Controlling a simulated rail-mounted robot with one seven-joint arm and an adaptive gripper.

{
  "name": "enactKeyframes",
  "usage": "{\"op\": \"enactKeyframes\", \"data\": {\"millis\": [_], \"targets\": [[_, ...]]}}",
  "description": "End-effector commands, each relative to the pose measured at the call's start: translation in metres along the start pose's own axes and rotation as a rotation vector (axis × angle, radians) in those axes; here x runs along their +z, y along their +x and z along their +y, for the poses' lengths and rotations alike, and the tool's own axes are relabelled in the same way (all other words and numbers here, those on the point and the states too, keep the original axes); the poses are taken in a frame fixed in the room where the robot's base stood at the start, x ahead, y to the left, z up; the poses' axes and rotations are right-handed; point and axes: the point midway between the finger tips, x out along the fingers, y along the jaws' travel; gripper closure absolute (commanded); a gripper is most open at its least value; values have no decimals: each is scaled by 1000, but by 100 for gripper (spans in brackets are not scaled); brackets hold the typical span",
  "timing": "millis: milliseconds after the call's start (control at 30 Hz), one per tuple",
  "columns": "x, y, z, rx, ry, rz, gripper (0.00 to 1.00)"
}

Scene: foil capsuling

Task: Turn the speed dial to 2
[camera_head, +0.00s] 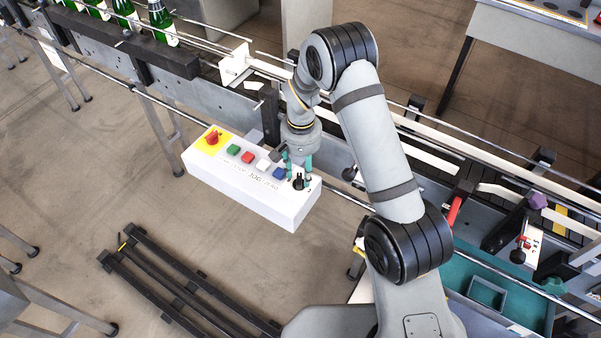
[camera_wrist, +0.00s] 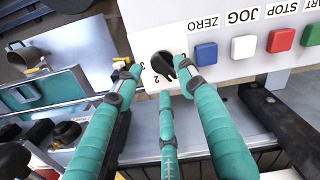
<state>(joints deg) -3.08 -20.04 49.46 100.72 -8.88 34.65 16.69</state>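The white control box (camera_head: 240,187) carries the black speed dial (camera_head: 298,182) at its right end. In the wrist view the dial (camera_wrist: 162,63) has a black knob, with a printed 2 near its lower edge. Where the knob points I cannot tell for sure. My gripper (camera_head: 298,168) is over the dial, pointing down. In the wrist view its teal fingers (camera_wrist: 158,76) are spread around the dial, one left, one right and one below. The right fingertip is close to the knob; whether it touches I cannot tell. Nothing is held.
On the box are a red emergency stop (camera_head: 212,138) on yellow and green (camera_head: 233,149), red (camera_head: 247,157), white (camera_head: 263,165) and blue (camera_head: 279,173) buttons, the blue nearest the dial. The conveyor (camera_head: 225,88) runs behind. Green bottles (camera_head: 160,20) stand upper left.

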Motion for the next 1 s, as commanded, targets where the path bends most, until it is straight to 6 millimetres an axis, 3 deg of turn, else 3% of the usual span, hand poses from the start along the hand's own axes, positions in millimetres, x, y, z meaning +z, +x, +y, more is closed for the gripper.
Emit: {"op": "enactKeyframes", "data": {"millis": [200, 567, 1000], "targets": [[0, 22, 0, 0, 1, -1, 60], [0, 27, 0, -1, 0, 1, 61], [0, 27, 0, -1, 0, 1, 87]]}}
